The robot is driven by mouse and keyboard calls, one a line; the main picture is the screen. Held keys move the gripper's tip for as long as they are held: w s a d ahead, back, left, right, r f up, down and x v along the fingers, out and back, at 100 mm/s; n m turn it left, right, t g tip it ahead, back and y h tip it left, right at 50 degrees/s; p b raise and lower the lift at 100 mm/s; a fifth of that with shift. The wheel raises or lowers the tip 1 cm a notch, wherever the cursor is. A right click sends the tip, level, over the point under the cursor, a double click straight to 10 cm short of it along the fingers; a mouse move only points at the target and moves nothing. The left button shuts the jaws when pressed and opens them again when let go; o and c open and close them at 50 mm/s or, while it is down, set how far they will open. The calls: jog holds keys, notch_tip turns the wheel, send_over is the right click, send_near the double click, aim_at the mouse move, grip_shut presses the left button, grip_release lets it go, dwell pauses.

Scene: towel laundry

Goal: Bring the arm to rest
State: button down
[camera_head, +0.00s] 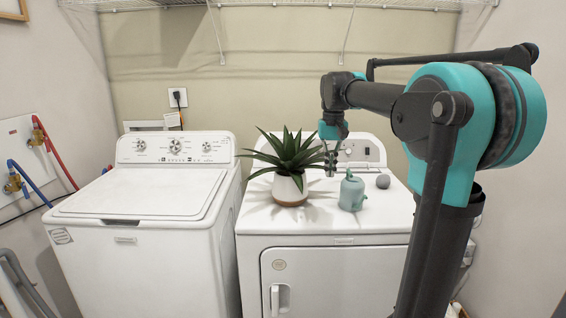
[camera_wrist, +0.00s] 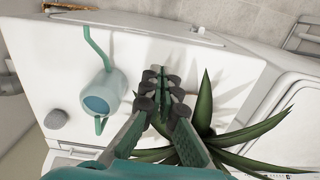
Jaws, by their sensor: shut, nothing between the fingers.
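My gripper (camera_head: 331,160) hangs above the top of the right-hand machine, the dryer (camera_head: 325,238), between a potted plant and a small teal watering can. Its fingers are shut and hold nothing. In the wrist view my gripper (camera_wrist: 166,95) points down with dark fingertips close together, and the plant's leaves lie right beside and behind the fingers. In that view I cannot tell whether a leaf touches them. In the head view my arm reaches in from the right, bent at a teal joint.
The potted plant (camera_head: 290,190), the watering can (camera_head: 352,191) and a grey ball (camera_head: 383,181) stand on the dryer. A washer (camera_head: 140,205) with its lid shut stands to the left. A wire shelf (camera_head: 270,4) runs along the wall above. The dryer's front top is clear.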

jog(key=s+d+f+t, duration=0.2)
jog(key=s+f, duration=0.9)
jog(key=f, duration=0.4)
jog(key=s+d+f+t, duration=0.2)
jog(key=s+f, duration=1)
jog(key=f, duration=0.3)
jog(key=shift+d, duration=0.15)
